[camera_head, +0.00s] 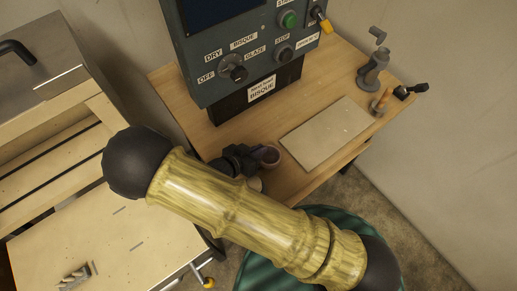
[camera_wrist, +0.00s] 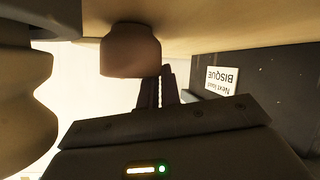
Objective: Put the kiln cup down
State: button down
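A small reddish-brown cup (camera_head: 268,156) with a dark opening is at the tip of my dark gripper (camera_head: 244,159) over the front part of the wooden table in the head view. In the wrist view, which is upside down, a brownish cup (camera_wrist: 130,50) is against the table surface, beside my dark fingers (camera_wrist: 165,88). I cannot tell whether the fingers are shut on it; the gripper body hides most of them.
The wooden table (camera_head: 218,150) carries a grey control box (camera_head: 245,45) with a BISQUE sign (camera_head: 262,88); the sign also shows in the wrist view (camera_wrist: 222,78). A flat pale board (camera_head: 327,132) lies right of the cup. A grey tool stand (camera_head: 373,70) is at the far right.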

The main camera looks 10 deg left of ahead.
jog(key=c, duration=1.7)
grip_release()
jog(key=shift+w+f, duration=0.1)
jog(key=shift+f, duration=0.05)
jog(key=shift+o, duration=0.5)
jog(key=shift+s, duration=0.2)
jog(key=shift+a+r, duration=0.1)
jog(key=shift+r, duration=0.1)
jog(key=v, duration=1.2)
jog(key=shift+b, duration=0.35)
